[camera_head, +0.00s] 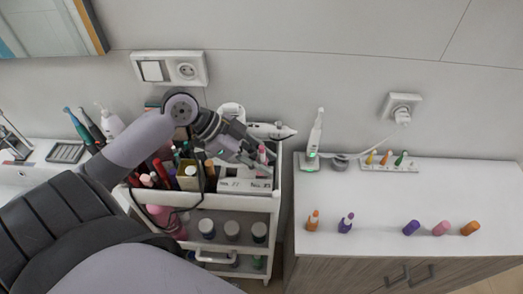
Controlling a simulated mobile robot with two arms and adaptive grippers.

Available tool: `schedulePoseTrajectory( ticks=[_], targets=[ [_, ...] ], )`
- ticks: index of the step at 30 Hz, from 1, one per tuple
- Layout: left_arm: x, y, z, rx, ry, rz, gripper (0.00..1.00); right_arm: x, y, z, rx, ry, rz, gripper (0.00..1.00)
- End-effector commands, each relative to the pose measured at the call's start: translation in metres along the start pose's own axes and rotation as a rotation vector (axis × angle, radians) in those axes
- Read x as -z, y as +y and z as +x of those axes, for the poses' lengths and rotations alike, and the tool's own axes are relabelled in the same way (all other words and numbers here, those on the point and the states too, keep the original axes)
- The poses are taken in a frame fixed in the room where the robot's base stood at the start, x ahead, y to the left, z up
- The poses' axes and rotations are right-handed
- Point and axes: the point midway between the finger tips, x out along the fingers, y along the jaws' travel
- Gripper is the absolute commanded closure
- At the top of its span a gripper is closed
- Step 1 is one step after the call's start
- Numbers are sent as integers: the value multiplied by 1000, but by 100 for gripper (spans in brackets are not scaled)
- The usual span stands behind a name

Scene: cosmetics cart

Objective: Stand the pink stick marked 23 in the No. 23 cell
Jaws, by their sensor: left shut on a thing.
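My left gripper (258,154) reaches in over the white cart and is shut on a pink stick (263,155). The stick looks roughly upright, over the right part of a white organizer (246,185) on the cart's top tray. The fingers partly cover the stick and the cells below it. I cannot tell whether its lower end is inside a cell, and no number is legible on the stick or the cells. Another pink stick (441,229) lies on the counter at the right. My right gripper is not in view.
The cart (278,192) holds several bottles and tubes left of the organizer, with jars below. On the white counter (385,195) are two orange and two purple sticks, a rack (389,166) with small coloured sticks, and a charging toothbrush (315,135). The counter's middle is clear.

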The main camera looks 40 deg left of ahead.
Motion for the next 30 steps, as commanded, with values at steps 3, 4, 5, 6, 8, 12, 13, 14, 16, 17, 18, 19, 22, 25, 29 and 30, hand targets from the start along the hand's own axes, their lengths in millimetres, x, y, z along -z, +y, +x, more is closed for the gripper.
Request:
schedulePoseTrajectory(
  ticks=[3,4,5,6,8,12,13,14,16,17,18,19,22,25,29,30],
  targets=[
    [0,0,0,0,0,0,100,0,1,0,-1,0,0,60],
    [0,0,0,0,0,0,100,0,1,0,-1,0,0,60],
    [0,0,0,0,0,0,100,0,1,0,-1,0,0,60],
    [0,0,0,0,0,0,100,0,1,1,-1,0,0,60],
    [-1,0,1,0,0,0,100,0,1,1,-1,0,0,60],
    [-3,0,3,0,0,0,100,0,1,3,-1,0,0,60],
    [-4,0,4,0,0,0,100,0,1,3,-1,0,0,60],
    [-4,0,4,0,0,-1,100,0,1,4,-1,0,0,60],
    [-6,0,6,0,0,0,100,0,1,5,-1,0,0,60],
    [-6,0,6,0,0,0,100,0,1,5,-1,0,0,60],
    [-7,0,7,0,0,-1,100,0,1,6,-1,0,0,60],
    [-7,0,8,0,0,-1,100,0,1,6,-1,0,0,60],
    [-9,0,9,0,0,0,100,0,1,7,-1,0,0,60],
    [-11,0,11,0,0,0,100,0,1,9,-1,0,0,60],
    [-13,0,13,0,0,0,100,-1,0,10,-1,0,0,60],
    [-14,0,14,0,0,0,78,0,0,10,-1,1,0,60]
  ],
)
